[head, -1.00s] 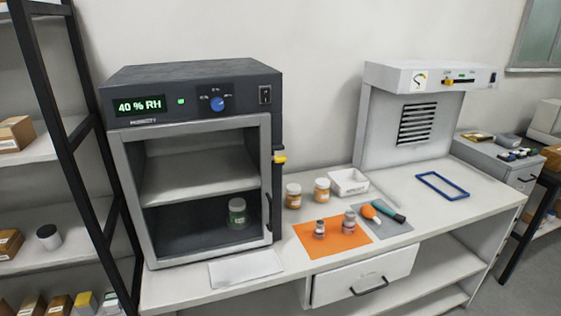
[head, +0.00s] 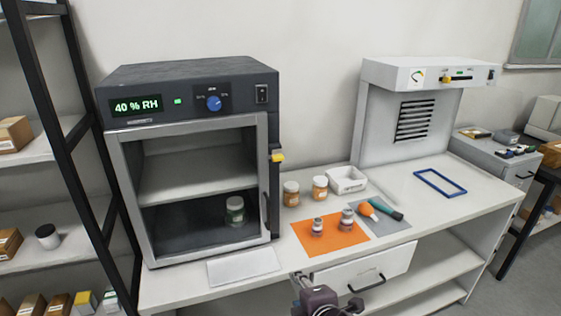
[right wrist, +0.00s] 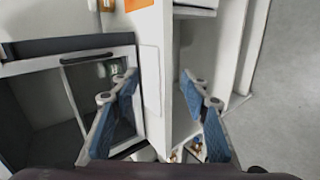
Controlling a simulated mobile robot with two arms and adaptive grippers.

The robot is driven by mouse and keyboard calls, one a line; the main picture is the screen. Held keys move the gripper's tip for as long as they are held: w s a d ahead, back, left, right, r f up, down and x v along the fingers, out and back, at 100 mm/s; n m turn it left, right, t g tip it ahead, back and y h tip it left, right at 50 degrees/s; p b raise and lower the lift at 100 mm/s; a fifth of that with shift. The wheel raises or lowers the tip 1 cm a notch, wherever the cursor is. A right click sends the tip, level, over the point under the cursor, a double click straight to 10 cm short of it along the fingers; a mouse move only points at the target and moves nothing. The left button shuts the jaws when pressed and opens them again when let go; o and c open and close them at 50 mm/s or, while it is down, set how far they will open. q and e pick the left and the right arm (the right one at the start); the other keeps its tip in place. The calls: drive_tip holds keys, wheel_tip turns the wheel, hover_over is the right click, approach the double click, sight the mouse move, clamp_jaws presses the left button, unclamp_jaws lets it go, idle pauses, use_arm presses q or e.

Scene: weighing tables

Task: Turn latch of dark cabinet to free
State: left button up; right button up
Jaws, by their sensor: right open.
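The dark cabinet (head: 190,92) stands on the left of the bench, its glass door in a grey frame closed across the front. Its yellow latch (head: 277,157) sticks out on the right side, near the door's upper right edge. A dark door handle (head: 266,211) is lower on the same edge. My right gripper (head: 305,283) is at the bottom of the head view, in front of the drawer, well below and right of the latch. In the right wrist view it is open and empty (right wrist: 163,88). My left gripper is not in view.
Two brown jars (head: 291,193) and a white tray (head: 347,180) stand right of the cabinet. An orange mat (head: 325,245) bears two small bottles. A white sheet (head: 243,266) lies before the cabinet. The drawer (head: 400,262) looks slightly pulled out. A shelf rack (head: 72,125) stands at left.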

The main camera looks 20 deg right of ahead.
drive_tip(key=w+d+r+n+t, duration=0.1)
drive_tip(key=w+r+n+t, duration=0.4)
drive_tip(key=w+r+n, duration=0.7)
drive_tip(key=n+t+y, duration=0.1)
drive_tip(key=n+t, duration=0.1)
drive_tip(key=n, duration=0.5)
approach(279, 159)
drive_tip(key=w, duration=0.1)
drive_tip(key=shift+w+a+p, duration=0.15)
drive_tip(key=shift+w+p, duration=0.8)
drive_tip(key=shift+w, duration=2.9)
drive_tip(key=shift+c, duration=0.6)
clamp_jaws()
